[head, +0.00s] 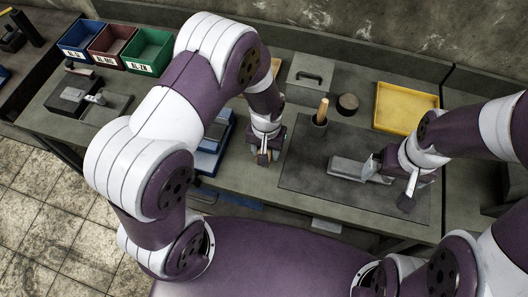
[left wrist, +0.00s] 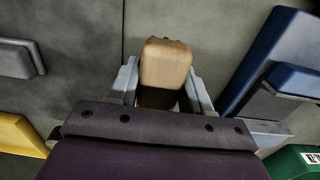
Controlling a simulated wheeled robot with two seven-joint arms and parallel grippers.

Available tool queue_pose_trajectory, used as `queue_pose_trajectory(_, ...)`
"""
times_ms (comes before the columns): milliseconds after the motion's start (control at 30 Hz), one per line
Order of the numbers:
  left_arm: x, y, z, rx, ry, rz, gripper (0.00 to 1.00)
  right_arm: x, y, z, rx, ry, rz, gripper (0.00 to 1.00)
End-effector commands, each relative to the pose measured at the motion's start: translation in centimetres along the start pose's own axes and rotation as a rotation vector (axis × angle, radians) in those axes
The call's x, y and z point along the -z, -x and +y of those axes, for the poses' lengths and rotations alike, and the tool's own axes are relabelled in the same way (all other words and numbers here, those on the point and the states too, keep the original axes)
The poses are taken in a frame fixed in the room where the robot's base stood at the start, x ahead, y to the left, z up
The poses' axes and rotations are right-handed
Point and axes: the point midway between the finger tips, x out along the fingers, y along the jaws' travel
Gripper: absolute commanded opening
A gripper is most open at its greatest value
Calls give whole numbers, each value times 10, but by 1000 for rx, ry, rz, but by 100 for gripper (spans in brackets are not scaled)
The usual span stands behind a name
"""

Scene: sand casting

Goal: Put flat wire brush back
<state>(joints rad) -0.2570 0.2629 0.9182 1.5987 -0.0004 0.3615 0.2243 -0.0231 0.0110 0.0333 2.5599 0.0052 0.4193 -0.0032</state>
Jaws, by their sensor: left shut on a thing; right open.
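The flat wire brush shows as a pale wooden block end (left wrist: 166,65) between the two grey fingers in the left wrist view. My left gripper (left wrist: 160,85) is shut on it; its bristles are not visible. In the head view my left gripper (head: 264,158) points down at the bench, between the blue tray (head: 213,143) and the dark mat (head: 300,170), with only a little of the brush showing. I cannot tell how high the brush is above the bench. My right gripper (head: 392,178) is open beside a grey metal block (head: 350,169) on the mat.
A yellow tray (head: 405,107) is at the back right, a grey lidded box (head: 310,75) at the back. Green (head: 150,50), red and blue bins stand back left.

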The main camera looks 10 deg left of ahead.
Motion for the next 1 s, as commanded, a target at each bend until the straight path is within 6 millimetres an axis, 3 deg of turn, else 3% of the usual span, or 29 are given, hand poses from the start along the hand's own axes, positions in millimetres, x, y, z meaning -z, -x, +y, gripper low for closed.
queue_pose_trajectory(300,2,-42,-5,0,-2,0,20,1,10,0,0,0,0,100)
queue_pose_trajectory(633,2,-47,-5,0,-2,1,20,1,6,0,0,0,0,100)
queue_pose_trajectory(667,2,-47,-5,0,-2,1,56,1,6,0,0,0,0,100)
queue_pose_trajectory(700,2,-46,-5,0,-2,1,68,1,7,0,0,0,0,100)
queue_pose_trajectory(733,2,-46,-5,0,-2,1,74,1,7,0,0,0,0,100)
queue_pose_trajectory(1000,2,-45,-5,0,-2,1,74,1,8,0,0,0,0,100)
